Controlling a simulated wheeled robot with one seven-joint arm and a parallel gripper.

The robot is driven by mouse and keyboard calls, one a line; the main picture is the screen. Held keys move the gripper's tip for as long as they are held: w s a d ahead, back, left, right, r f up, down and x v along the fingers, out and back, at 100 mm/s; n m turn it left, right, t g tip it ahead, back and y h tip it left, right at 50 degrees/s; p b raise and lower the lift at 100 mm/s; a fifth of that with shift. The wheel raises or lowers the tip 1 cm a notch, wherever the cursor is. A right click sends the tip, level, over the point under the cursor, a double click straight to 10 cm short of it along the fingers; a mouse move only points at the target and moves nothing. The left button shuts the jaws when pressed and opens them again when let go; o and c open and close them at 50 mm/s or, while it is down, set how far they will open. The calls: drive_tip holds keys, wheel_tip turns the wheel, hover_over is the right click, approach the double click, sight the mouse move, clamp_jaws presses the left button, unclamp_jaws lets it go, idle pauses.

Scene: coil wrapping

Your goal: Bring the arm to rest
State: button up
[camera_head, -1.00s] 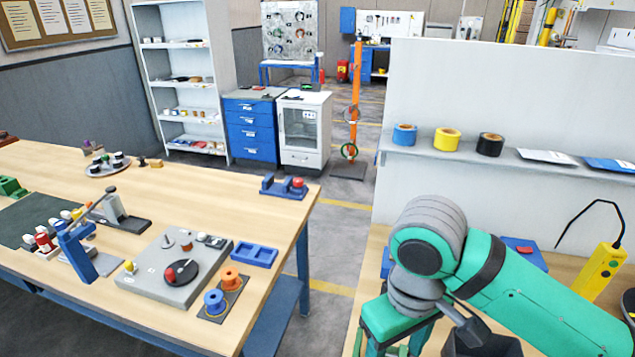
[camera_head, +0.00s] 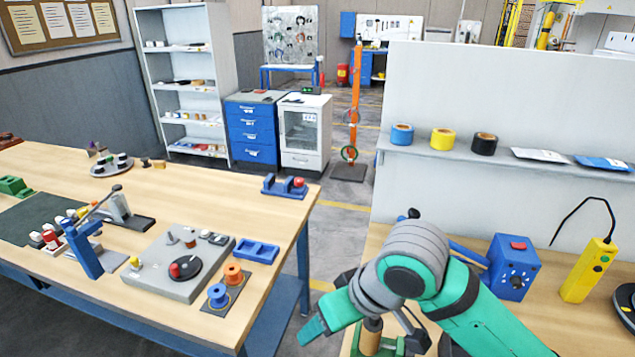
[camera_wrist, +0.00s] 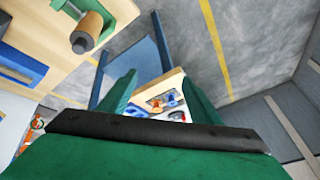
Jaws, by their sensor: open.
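My arm (camera_head: 470,315), green with grey joints, is bent over the right-hand bench in the head view. My gripper (camera_head: 314,326) reaches out to the left, past that bench's left edge, over the gap between the benches. In the wrist view my gripper (camera_wrist: 158,85) shows two green fingers standing apart with nothing between them. Floor and part of a distant table show beyond the fingers. In the head view the gap between the fingertips is too small to make out.
A green-based wooden spindle (camera_head: 371,337) stands close by my arm; it also shows in the wrist view (camera_wrist: 85,35). A blue box (camera_head: 512,268) and yellow tester (camera_head: 590,270) stand behind. The left bench (camera_head: 275,215) holds a turntable plate (camera_head: 180,265) and spools.

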drive_tip(key=w+a+r+m+t+y, duration=0.25)
drive_tip(key=w+a+t+y, duration=0.2)
drive_tip(key=a, duration=0.25)
drive_tip(key=w+a+r+m+t+y, duration=0.1)
drive_tip(key=w+a+r+t+y, duration=0.35)
drive_tip(key=a, duration=0.35)
drive_tip(key=s+d+f+m+t+h, duration=0.2)
drive_tip(key=s+d+f+m+h, duration=0.15)
drive_tip(key=f, duration=0.45)
drive_tip(key=s+d+f+m+t+h, duration=0.25)
drive_tip(key=s+f+h, duration=0.25)
drive_tip(key=f, duration=0.4)
drive_tip(key=s+d+f+m+t+h, duration=0.15)
drive_tip(key=s+f+m+h, duration=0.25)
drive_tip(key=f, duration=0.4)
drive_tip(key=s+d+f+n, duration=0.2)
drive_tip(key=s, duration=0.5)
drive_tip(key=s+d+f+n+g, duration=0.1)
drive_tip(key=s+f+n, duration=0.1)
drive_tip(key=s, duration=0.6)
drive_tip(key=s+d+f+n+g, duration=0.1)
drive_tip(key=s+d+f+n, duration=0.1)
drive_tip(key=s, duration=0.6)
drive_tip(key=shift+d+n+h, duration=0.35)
drive_tip(key=shift+n+h, duration=0.1)
drive_tip(key=shift+n, duration=0.2)
drive_tip(key=shift+s, duration=0.15)
